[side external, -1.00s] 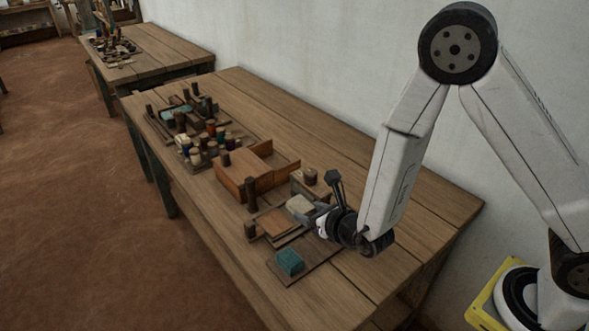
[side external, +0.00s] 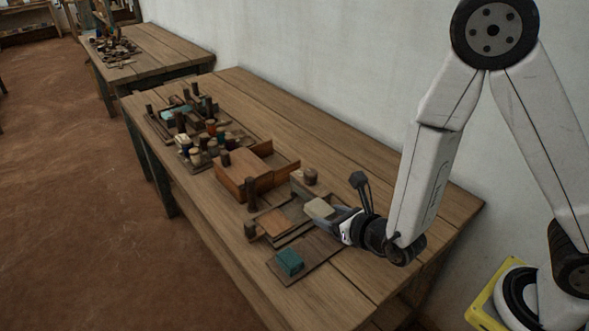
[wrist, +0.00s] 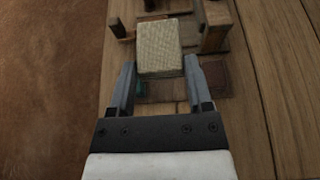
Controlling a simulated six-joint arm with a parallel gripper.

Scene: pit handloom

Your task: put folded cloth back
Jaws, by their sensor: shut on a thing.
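The folded cloth (side external: 319,208) is a cream, woven-looking block. My gripper (side external: 327,213) is shut on it and reaches in from the right, over the front part of the table. In the wrist view the cloth (wrist: 159,45) sits between the two fingertips (wrist: 159,67) and sticks out beyond them. It appears to be held above the wooden trays. The surface directly beneath it is partly hidden by the cloth and gripper.
A teal block (side external: 290,261) lies on a flat board (side external: 312,256) near the front. A tray with a brown flat piece (side external: 274,222), dark upright posts and an orange-brown wooden box (side external: 238,182) stand to the left. Several spools stand farther back. The table's right side is bare.

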